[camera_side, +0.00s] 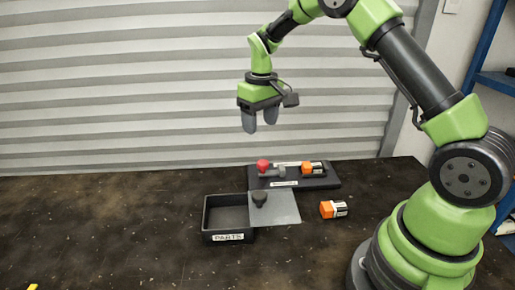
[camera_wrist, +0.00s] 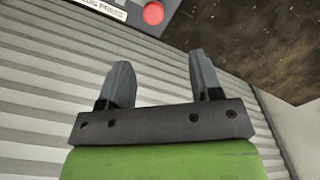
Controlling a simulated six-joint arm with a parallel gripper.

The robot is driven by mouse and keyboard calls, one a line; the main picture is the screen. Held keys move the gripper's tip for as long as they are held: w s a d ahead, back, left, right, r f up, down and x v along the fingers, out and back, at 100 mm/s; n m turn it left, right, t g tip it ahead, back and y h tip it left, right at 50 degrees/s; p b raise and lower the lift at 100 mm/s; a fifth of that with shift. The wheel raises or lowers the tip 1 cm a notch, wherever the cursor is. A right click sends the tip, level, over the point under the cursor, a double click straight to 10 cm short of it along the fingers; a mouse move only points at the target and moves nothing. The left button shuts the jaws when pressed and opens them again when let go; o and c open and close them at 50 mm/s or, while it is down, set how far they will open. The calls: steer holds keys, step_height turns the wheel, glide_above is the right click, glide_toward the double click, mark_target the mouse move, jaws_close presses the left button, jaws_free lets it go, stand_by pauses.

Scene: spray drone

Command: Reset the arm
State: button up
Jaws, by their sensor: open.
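My green arm reaches in from the right in the side view. My gripper (camera_side: 260,128) points down, open and empty, well above the back of the table and the black base plate. In the wrist view its two grey fingers (camera_wrist: 166,80) stand apart with nothing between them. No object touches the gripper.
A black base plate (camera_side: 315,184) carries a red knob (camera_side: 263,166) and an orange-and-black block (camera_side: 313,168). Another orange block (camera_side: 333,209) lies right. The table's left is mostly clear.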

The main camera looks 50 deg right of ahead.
steer(key=s+a+r+t, duration=0.2)
steer(key=s+a+r, duration=0.2)
steer(key=r, duration=0.5)
steer(key=s+a+r+m+t+y, duration=0.1)
steer(key=s+a+r+t, duration=0.1)
steer(key=s, duration=0.7)
steer(key=s+a+r+m+t+y, duration=0.1)
steer(key=s+a+r+t, duration=0.2)
steer(key=s, duration=0.7)
steer(key=shift+s+a+r+m, duration=0.3)
steer(key=shift+a+r, duration=0.5)
steer(key=shift+a, duration=0.25)
